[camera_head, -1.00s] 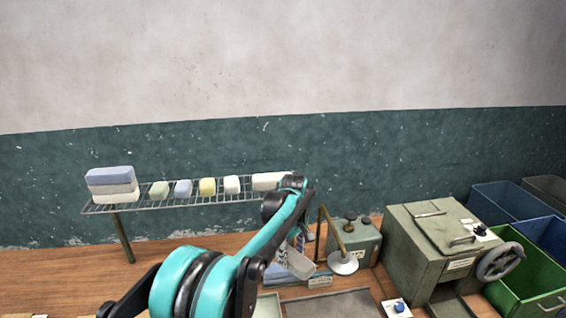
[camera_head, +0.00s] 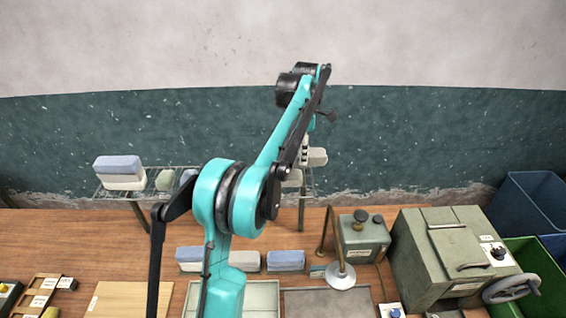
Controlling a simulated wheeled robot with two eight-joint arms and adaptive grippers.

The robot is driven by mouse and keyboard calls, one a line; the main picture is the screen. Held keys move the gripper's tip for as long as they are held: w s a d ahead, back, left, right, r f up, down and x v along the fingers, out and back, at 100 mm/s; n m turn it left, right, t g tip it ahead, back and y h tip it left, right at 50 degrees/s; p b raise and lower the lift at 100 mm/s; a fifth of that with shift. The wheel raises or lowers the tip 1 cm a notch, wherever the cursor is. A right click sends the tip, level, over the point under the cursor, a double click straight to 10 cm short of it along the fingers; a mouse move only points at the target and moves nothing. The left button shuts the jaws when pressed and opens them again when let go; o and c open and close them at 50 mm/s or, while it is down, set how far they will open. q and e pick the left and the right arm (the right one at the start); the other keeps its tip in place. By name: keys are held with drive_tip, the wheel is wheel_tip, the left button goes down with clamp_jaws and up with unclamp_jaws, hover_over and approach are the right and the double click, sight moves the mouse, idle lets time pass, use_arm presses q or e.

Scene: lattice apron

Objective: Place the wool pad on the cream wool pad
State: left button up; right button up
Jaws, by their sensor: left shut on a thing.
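My left gripper (camera_head: 306,150) is shut on a whitish wool pad (camera_head: 318,157), held up by the right end of the wire rack. My arm and the gripper hide part of the pad. A cream pad (camera_head: 292,178) lies on the rack (camera_head: 312,192) just below and left of the held pad, partly hidden by my arm. I cannot tell whether the two touch, but a small gap seems to show. My right gripper is not in view.
On the rack's left end a blue pad (camera_head: 117,161) lies on a white one (camera_head: 122,182), with a greenish pad (camera_head: 165,180) beside them. Several pads (camera_head: 286,260) lie on the bench (camera_head: 80,238). A lamp-like stand (camera_head: 340,275) and a green machine (camera_head: 450,255) stand to the right.

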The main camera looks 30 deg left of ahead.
use_arm(q)
drive_tip(key=a+f, duration=0.1)
drive_tip(key=a, duration=0.1)
drive_tip(key=a+f+p, duration=0.1)
drive_tip(key=a+f, duration=0.1)
drive_tip(key=a, duration=0.1)
drive_tip(key=a+f, duration=0.1)
drive_tip(key=a, duration=0.1)
drive_tip(key=shift+a+f, duration=0.3)
wheel_tip(320, 180, down, 4)
drive_tip(key=shift+s+r+p, duration=0.1)
drive_tip(key=shift+p, duration=0.55)
drive_tip(key=shift+f, duration=0.2)
drive_tip(key=shift+f, duration=0.15)
drive_tip(key=o, duration=1.1)
